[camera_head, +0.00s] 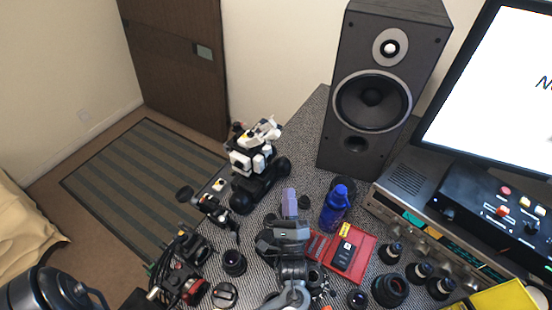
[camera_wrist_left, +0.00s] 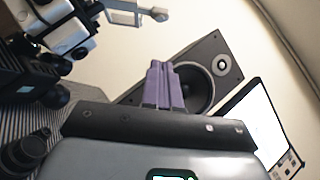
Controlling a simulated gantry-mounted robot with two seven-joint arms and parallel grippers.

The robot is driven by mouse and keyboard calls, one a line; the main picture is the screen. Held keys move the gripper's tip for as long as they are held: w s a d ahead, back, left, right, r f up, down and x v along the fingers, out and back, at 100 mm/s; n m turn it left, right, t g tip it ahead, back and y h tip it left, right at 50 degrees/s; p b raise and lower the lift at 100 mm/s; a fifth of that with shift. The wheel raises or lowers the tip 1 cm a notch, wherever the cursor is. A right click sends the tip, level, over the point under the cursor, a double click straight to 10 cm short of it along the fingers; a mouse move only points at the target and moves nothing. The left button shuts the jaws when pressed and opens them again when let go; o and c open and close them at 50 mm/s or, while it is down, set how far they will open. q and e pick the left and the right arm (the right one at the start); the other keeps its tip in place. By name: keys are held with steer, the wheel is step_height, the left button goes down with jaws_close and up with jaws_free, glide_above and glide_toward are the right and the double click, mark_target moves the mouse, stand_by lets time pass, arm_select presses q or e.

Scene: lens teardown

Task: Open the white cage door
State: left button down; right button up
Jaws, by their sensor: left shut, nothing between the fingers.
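A white and black boxy device (camera_head: 248,158), which looks like the white cage, stands on the table left of the speaker. Light flap-like pieces stick up at its top (camera_head: 266,130); I cannot tell which part is the door. My left gripper (camera_head: 290,192) has purple fingers, shut and empty, to the right of the device and apart from it. In the left wrist view the shut fingers (camera_wrist_left: 163,72) point up the picture, and the device (camera_wrist_left: 65,28) is at upper left, with a thin pale part (camera_wrist_left: 138,8) reaching right. My right gripper does not show.
A tall speaker (camera_head: 373,95) stands behind right, with a blue bottle (camera_head: 336,207) before it. A red case (camera_head: 357,250) and several lenses (camera_head: 390,290) crowd the table's front. An amplifier (camera_head: 408,180) and monitor (camera_head: 500,90) fill the right.

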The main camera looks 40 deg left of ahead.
arm_select(q)
glide_toward(272, 133)
steer(key=shift+w+a+r, duration=0.25)
steer(key=shift+w+a, duration=0.15)
steer(key=shift+w, duration=0.4)
steer(key=shift+w+a+r, duration=0.25)
steer(key=shift+w+a, duration=0.15)
steer(key=shift+w, duration=0.4)
steer(key=shift+w+a+r, duration=0.2)
steer(key=shift+w+a, duration=0.25)
steer(key=shift+w, duration=0.35)
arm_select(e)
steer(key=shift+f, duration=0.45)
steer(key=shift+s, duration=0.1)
arm_select(q)
steer(key=r+n+p, duration=0.1)
steer(key=p, duration=0.2)
steer(key=a+r+n+g+p, duration=0.1)
steer(key=p, duration=0.2)
steer(key=r+n+g+p, duration=0.1)
steer(key=p, duration=0.1)
steer(key=shift+s+a+p, duration=0.15)
steer(key=shift+a+p, duration=0.15)
steer(key=shift+p, duration=0.1)
steer(key=shift+a+f, duration=0.1)
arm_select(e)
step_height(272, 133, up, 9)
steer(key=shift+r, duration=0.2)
